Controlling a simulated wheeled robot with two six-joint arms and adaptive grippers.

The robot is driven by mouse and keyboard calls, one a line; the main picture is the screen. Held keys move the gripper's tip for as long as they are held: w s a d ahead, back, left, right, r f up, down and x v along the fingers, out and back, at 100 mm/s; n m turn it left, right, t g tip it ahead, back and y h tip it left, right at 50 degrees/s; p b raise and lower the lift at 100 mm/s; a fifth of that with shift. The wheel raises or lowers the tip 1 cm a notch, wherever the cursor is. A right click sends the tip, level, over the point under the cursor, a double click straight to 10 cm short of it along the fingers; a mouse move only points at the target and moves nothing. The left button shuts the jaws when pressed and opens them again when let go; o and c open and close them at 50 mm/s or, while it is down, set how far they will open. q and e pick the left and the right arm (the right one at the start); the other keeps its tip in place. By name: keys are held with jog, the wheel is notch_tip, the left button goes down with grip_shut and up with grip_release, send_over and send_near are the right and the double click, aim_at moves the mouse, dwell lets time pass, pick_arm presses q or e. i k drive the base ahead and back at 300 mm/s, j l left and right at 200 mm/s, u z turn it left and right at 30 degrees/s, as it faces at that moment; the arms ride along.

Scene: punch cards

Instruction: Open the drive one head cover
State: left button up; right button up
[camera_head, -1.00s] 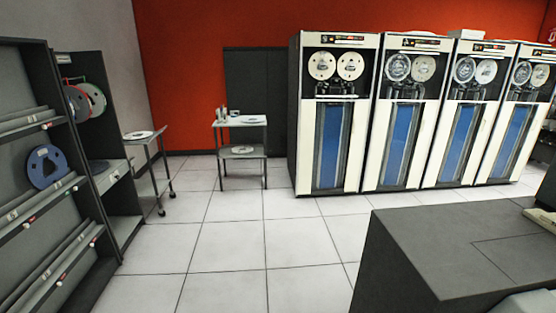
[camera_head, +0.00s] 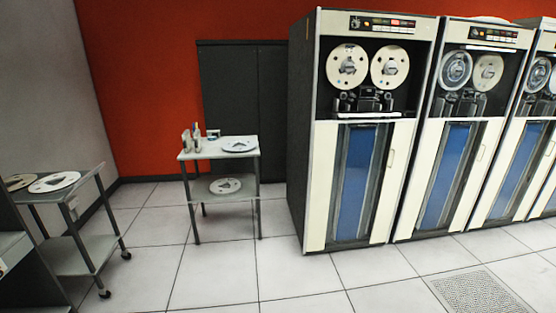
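A row of tall white tape drives stands against the red wall in the head view. The nearest, leftmost tape drive (camera_head: 318,190) has two pale reels (camera_head: 347,66) at the top and a black head assembly (camera_head: 362,101) below them. Whether a cover over the heads is open or shut is too small to tell. Below is a blue column window (camera_head: 356,180). The second tape drive (camera_head: 481,150) stands to its right with similar reels. Neither of my grippers is in view.
A small table (camera_head: 219,156) with bottles and a reel stands left of the first drive. A wheeled cart (camera_head: 72,203) with reels is at the left. A dark cabinet (camera_head: 240,90) stands behind. The tiled floor (camera_head: 215,272) in front is clear, with a vent grille (camera_head: 480,292) at right.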

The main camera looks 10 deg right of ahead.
aim_at(365, 92)
jog(key=i+l+z, duration=0.15)
jog(key=i+z, duration=0.2)
jog(key=i, duration=0.3)
jog(key=i+z, duration=0.4)
jog(key=i, duration=0.2)
jog(key=i+j+z, duration=0.35)
jog(key=i, duration=0.3)
jog(key=i+l+u, duration=0.2)
jog(key=i, duration=0.3)
jog(key=i+l+u, duration=0.15)
jog(key=i+l, duration=0.2)
jog(key=i, duration=0.15)
jog(key=i+l+u, duration=0.2)
jog(key=i+l, duration=0.15)
jog(key=i, duration=0.15)
